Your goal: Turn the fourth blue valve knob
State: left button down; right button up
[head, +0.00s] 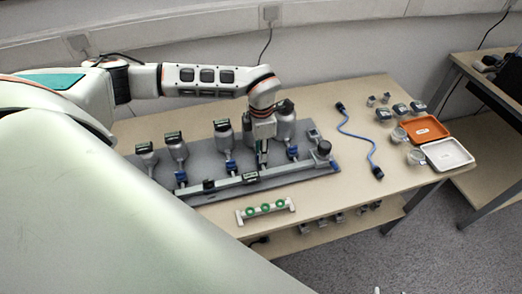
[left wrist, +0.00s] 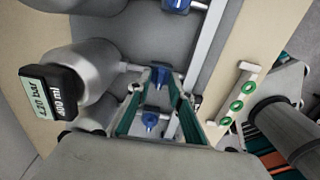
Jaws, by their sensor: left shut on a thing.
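A row of blue valve knobs runs along the metal manifold (head: 235,183) on a grey mat. The gripper points down at the row. In the left wrist view its green-lined fingers (left wrist: 160,80) are shut on a blue knob (left wrist: 160,75); their tips partly hide it. Another blue knob (left wrist: 150,118) shows between the fingers, nearer the palm in the picture. My right gripper is out of view.
Flasks with dark displays stand behind the knobs, such as the far left one (head: 147,157) and one beside my gripper (head: 285,122). A white rack with green rings (head: 265,210) lies in front. A blue cable (head: 358,138), an orange tray (head: 425,129) and a white tray (head: 447,155) are right.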

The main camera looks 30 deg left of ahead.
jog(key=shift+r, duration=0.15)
pick_arm(q)
jog(key=m+p, duration=0.2)
jog(key=m, duration=0.2)
jog(key=shift+r, duration=0.15)
jog(key=shift+m+p, duration=0.4)
jog(key=shift+m, duration=0.2)
jog(key=m+p, duration=0.1)
jog(key=m, duration=0.1)
jog(key=shift+m, duration=1.3)
jog(key=m, duration=0.4)
jog(key=shift+m, duration=2)
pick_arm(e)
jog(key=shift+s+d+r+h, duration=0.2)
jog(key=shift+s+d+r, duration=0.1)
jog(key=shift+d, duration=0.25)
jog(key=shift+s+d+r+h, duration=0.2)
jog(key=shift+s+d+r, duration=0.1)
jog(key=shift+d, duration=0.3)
